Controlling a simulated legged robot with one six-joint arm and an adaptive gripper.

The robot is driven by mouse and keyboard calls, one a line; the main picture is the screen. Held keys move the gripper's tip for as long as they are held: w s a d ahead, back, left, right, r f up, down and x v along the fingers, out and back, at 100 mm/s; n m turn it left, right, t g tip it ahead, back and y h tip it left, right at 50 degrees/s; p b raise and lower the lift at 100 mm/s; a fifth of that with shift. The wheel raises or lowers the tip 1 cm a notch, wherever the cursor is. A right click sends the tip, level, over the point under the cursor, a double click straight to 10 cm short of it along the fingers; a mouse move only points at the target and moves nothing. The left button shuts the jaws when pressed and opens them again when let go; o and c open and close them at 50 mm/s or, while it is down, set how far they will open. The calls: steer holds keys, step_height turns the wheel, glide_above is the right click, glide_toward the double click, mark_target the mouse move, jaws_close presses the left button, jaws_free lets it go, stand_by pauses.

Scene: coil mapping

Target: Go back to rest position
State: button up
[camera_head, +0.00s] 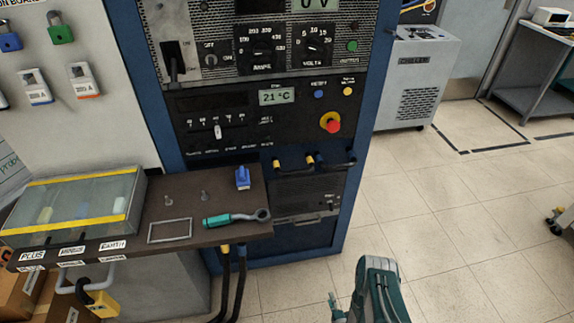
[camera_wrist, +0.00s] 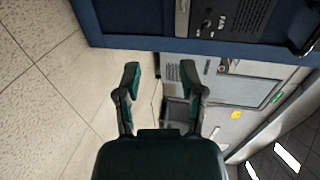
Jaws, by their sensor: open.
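In the wrist view my gripper (camera_wrist: 163,95) has its two fingers spread apart with nothing between them. In the head view my arm (camera_head: 378,290) shows at the bottom, right of the centre, above the tiled floor. Its fingertips are hard to make out there. The arm stands clear to the right of the blue-framed control cabinet (camera_head: 355,180) and the brown shelf (camera_head: 190,240), touching neither.
A clear lidded box (camera_head: 75,205) sits at the left. A chiller unit (camera_head: 415,78) stands behind. The tiled floor (camera_head: 470,220) at the right is mostly free.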

steer(key=w+d+r+n+g+h, duration=0.1)
steer(key=w+d+r+n, duration=0.1)
steer(key=w+r, duration=0.65)
steer(key=w+d+r+n+g, duration=0.1)
steer(key=w+r+n, duration=0.2)
steer(key=w+r, duration=0.55)
steer(key=w+d+r+n+g+h, duration=0.1)
steer(key=w+r+n+g+h, duration=0.2)
steer(key=r, duration=2.1)
steer(key=s+a+r+n+g, duration=0.1)
steer(key=s+r+n, duration=0.1)
steer(key=s+r, duration=0.65)
steer(key=s+a+r+n+g, duration=0.15)
steer(key=s+r, duration=0.35)
steer(key=r, duration=0.6)
steer(key=s+a+r+n+g, duration=0.1)
steer(key=s+r+n, duration=0.1)
steer(key=s, duration=1)
steer(key=s+a+r+n+g+y, duration=0.1)
steer(key=s+r, duration=0.3)
steer(key=s, duration=0.7)
steer(key=shift+s+a+n, duration=0.2)
steer(key=shift+s+n, duration=0.15)
steer(key=shift+n, duration=0.3)
